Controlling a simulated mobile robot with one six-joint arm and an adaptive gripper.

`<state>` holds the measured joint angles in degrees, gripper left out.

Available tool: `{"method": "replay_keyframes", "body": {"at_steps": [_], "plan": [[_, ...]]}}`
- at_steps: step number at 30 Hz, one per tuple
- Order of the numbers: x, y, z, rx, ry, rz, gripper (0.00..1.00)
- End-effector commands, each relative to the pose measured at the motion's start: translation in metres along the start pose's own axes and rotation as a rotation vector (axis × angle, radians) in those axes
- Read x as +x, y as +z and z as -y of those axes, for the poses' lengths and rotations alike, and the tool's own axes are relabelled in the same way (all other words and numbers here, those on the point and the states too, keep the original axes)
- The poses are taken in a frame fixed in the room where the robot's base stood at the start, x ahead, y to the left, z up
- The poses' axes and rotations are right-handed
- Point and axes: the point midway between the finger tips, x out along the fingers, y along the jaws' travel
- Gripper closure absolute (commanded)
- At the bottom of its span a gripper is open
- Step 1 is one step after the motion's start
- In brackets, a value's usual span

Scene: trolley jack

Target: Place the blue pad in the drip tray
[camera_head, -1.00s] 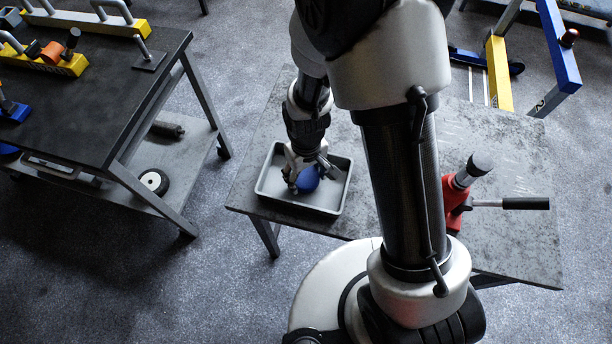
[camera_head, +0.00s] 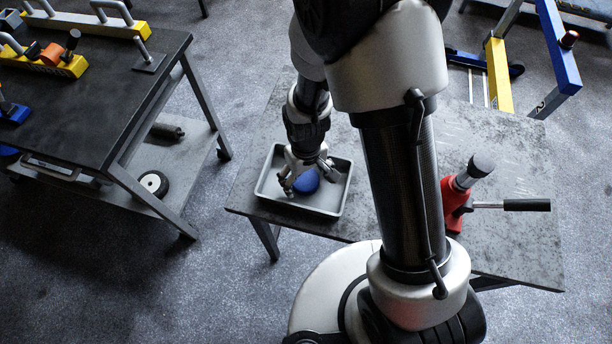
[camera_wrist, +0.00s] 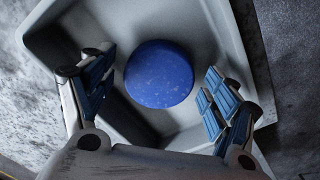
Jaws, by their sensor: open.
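The blue pad (camera_head: 306,181) is a round disc lying inside the grey drip tray (camera_head: 334,211). In the wrist view the pad (camera_wrist: 159,74) lies on the floor of the tray (camera_wrist: 219,35), apart from the tray walls. My gripper (camera_head: 304,184) is over the tray. In the wrist view my gripper (camera_wrist: 154,91) is open, with one finger on each side of the pad and a gap between each finger and it. Part of the pad is hidden behind my gripper in the head view.
The tray stands at the left end of a grey table (camera_head: 502,236). A red jack (camera_head: 455,201) with a black-gripped handle stands to the right, beyond my arm. A dark trolley (camera_head: 120,85) with yellow and blue parts is at the left.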

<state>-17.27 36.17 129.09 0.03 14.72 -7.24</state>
Motion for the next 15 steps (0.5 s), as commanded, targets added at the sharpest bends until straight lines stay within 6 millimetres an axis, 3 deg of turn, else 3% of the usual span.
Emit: {"method": "replay_keyframes", "body": {"at_steps": [5, 15], "plan": [[-0.010, -0.001, 0.000, 0.000, 0.000, -0.002, 0.20], [-0.082, -0.001, 0.000, 0.000, 0.001, -0.005, 0.20]]}}
